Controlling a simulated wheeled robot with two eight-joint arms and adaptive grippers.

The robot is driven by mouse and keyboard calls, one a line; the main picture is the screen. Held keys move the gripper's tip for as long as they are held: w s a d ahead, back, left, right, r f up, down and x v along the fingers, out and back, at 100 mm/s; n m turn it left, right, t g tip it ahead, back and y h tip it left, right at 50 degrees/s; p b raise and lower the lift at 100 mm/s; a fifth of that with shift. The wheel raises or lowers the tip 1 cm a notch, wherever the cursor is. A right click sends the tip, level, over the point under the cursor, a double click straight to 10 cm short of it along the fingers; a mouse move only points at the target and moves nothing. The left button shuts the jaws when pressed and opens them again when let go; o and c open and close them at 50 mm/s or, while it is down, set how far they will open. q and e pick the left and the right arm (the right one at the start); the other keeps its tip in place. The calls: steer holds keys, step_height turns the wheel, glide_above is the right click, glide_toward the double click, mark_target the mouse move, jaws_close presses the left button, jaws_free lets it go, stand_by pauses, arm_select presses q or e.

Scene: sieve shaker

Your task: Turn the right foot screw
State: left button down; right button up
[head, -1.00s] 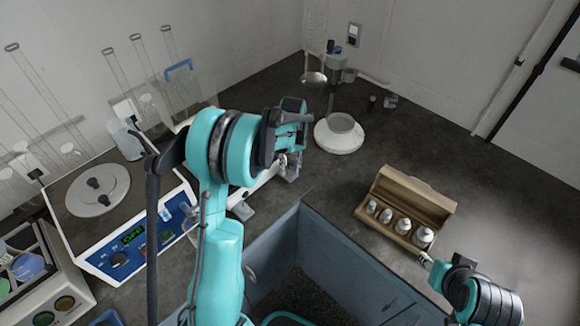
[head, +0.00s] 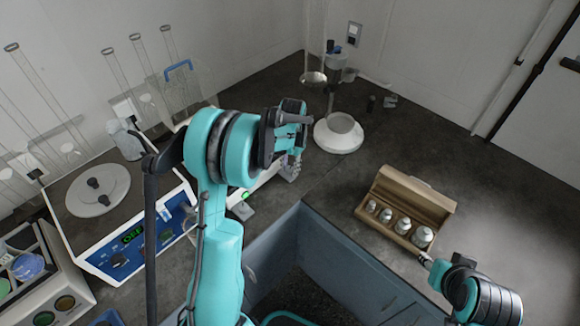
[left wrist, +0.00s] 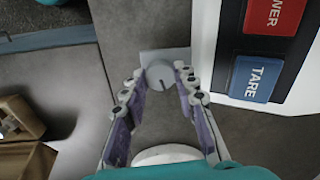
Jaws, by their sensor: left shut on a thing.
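The right foot screw (left wrist: 160,75) is a round grey knob with a dark index line, on a pale plate beside the balance (left wrist: 285,50). In the left wrist view my left gripper (left wrist: 160,72) has a fingertip on each side of the knob and is shut on it. In the head view my left gripper (head: 292,165) is at the balance's right end, and the arm hides much of the balance and the knob. My right gripper (head: 426,260) is at lower right, near the weight box; its jaws are too small to read.
A wooden box of metal weights (head: 437,200) stands open at right. A stand with a white round base (head: 338,135) is behind my left gripper. A blue-and-white instrument (head: 130,245) and glass cylinders are at left. Dark bench is clear around the box.

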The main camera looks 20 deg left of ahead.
arm_select(q)
steer(key=shift+m, duration=0.5)
stand_by(0.3)
steer(key=c, duration=1.2)
jaws_free()
steer(key=shift+o, duration=0.2)
